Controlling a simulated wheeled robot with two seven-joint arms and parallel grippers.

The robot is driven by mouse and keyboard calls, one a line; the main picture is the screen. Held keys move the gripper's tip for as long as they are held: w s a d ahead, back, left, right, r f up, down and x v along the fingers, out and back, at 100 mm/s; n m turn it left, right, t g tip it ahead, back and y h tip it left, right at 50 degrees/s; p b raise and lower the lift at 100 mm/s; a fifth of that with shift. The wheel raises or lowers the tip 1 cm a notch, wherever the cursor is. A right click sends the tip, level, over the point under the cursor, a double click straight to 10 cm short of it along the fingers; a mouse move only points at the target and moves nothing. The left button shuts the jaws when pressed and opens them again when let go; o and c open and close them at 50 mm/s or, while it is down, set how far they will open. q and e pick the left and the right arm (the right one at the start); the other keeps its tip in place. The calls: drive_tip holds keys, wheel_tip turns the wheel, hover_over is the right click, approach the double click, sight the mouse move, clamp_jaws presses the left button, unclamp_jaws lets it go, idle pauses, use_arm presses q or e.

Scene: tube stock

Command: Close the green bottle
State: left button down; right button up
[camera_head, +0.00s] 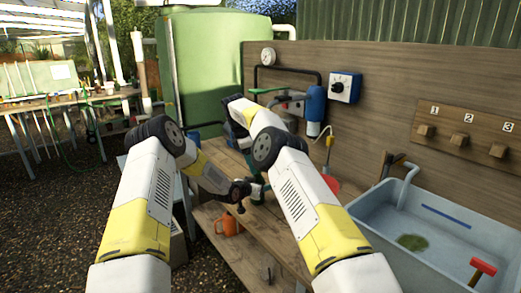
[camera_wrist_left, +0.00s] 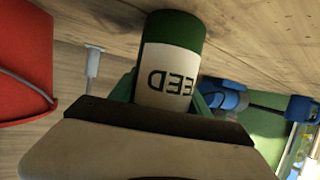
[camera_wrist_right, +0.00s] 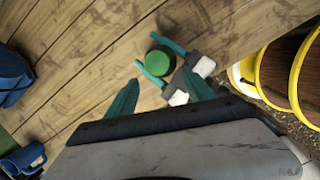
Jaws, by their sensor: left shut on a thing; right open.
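The green bottle (camera_wrist_left: 176,32), with a white label reading "FEED", stands on the wooden bench in the left wrist view. My left gripper (camera_wrist_left: 163,95) is shut around its labelled body. The right wrist view shows the bottle's round green top (camera_wrist_right: 160,60) from above, beside the left gripper's teal fingers. My right gripper (camera_wrist_right: 160,78) is open and empty above the bottle, its fingers apart and pointing towards it. I cannot tell whether the top is a seated cap. In the head view my right arm hides much of this spot.
A red container (camera_wrist_left: 22,55) stands near the bottle. Blue objects (camera_wrist_right: 12,75) lie to the left in the right wrist view. A grey sink (camera_head: 360,213) is at the right. An orange can (camera_head: 228,222) sits low by the bench. Bare planks surround the bottle.

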drive_tip(key=s+d+r+m+t+y, duration=0.1)
drive_tip(key=d+r+m+y, duration=0.3)
drive_tip(key=r+m, duration=0.6)
drive_tip(key=s+d+m, duration=0.1)
drive_tip(key=m, duration=0.2)
drive_tip(key=shift+r+m, duration=0.2)
drive_tip(key=shift+m, duration=0.2)
drive_tip(key=x, duration=1.2)
drive_tip(key=shift+w+a, duration=0.1)
drive_tip(key=shift+a, duration=0.15)
